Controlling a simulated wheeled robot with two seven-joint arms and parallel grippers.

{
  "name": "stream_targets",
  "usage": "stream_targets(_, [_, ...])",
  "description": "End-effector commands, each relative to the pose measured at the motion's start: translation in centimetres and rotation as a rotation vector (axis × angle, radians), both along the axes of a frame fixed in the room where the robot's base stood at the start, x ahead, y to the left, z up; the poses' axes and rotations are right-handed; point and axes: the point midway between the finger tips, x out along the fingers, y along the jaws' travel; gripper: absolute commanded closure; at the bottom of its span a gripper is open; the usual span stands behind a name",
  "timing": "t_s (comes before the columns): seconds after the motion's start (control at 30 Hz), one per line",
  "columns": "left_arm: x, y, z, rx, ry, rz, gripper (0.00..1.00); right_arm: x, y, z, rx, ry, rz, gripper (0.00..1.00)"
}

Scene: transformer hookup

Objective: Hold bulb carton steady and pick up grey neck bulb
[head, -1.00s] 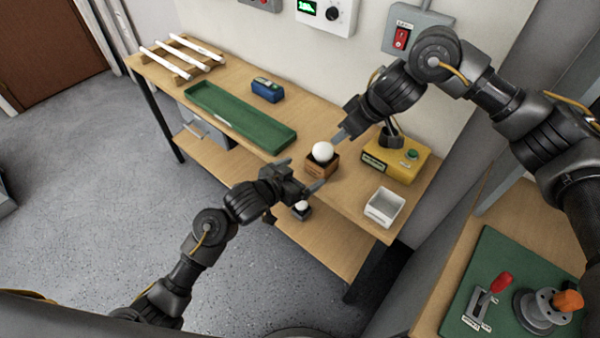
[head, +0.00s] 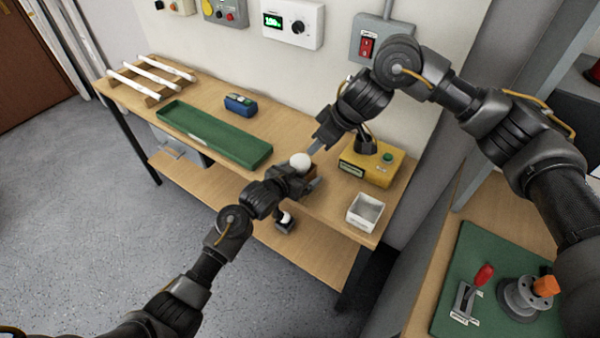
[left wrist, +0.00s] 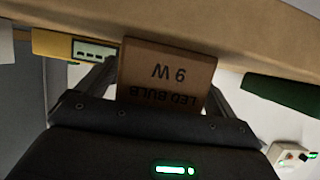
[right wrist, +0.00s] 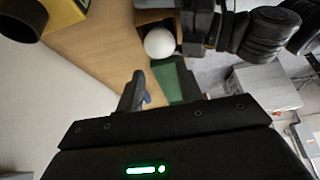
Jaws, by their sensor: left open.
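The bulb carton (left wrist: 168,78), brown and marked "LED BULB 9 W", stands upright on the bench near its front edge. A white round bulb (head: 300,161) sits in its top; its neck is hidden. My left gripper (left wrist: 157,88) is open, with one finger on each side of the carton; I cannot tell whether they touch it. In the head view this gripper hides most of the carton. My right gripper (right wrist: 160,88) is open and empty, above and behind the bulb and apart from it. The bulb also shows in the right wrist view (right wrist: 159,43).
A yellow tester (head: 372,163) and a white open box (head: 365,212) stand right of the carton. A green tray (head: 215,135) and a blue box (head: 240,104) lie left. A dark holder with a white ball (head: 286,218) is on the lower shelf.

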Motion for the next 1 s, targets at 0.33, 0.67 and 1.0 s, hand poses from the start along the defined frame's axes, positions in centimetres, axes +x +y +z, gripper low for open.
stream_targets(0.33, [0.01,-0.02,-0.02,0.000,0.000,0.000,0.22,0.00,0.00,0.00,0.000,0.000,0.000,0.64])
stream_targets(0.67, [0.00,-0.01,-0.02,0.000,0.000,0.000,0.55,-0.01,0.01,0.00,0.000,0.000,0.000,0.64])
stream_targets(1.0, [-0.01,0.01,-0.05,0.000,0.000,0.000,0.55,-0.03,0.04,-0.47,0.005,-0.031,0.052,0.45])
